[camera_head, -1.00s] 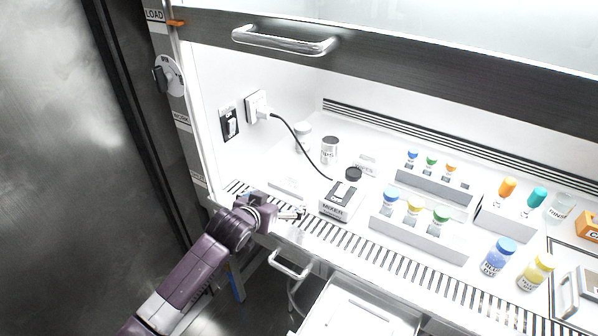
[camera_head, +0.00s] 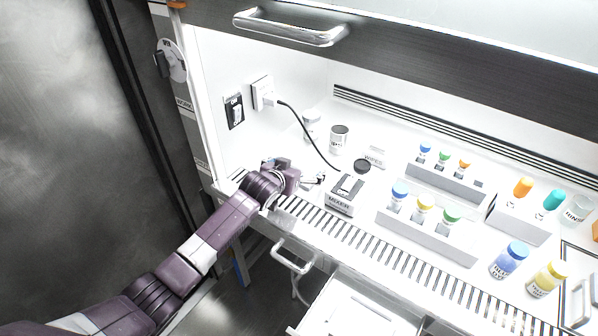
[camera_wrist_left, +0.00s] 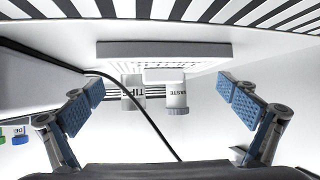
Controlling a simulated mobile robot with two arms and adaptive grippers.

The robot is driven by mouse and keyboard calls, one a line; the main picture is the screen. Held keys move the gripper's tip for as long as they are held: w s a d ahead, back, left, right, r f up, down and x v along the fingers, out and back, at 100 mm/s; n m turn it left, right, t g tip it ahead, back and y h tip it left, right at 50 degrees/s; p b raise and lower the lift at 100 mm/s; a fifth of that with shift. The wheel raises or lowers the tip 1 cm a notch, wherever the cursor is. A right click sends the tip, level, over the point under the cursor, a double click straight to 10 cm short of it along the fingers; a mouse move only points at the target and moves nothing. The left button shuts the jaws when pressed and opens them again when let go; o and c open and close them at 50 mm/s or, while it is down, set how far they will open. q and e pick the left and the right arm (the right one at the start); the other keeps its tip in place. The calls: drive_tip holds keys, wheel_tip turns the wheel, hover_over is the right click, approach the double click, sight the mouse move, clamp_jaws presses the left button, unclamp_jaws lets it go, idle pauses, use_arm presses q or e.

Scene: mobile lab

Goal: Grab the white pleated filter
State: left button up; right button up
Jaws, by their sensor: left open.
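In the head view my left gripper (camera_head: 314,181) is at the cabinet's front left, beside the mixer. There my wrist largely hides the filter. My right gripper is not in view.
The mixer (camera_head: 345,192) with its black cable stands right of my left gripper. The tips jar (camera_head: 339,139) and waste jar (camera_wrist_left: 177,101) stand behind. Vial racks (camera_head: 428,238) fill the right side. The striped grille (camera_head: 370,243) runs along the front.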

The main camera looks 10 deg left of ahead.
use_arm(q)
drive_tip(key=shift+w+f, duration=0.25)
drive_tip(key=shift+w, duration=0.15)
drive_tip(key=shift+c, duration=0.3)
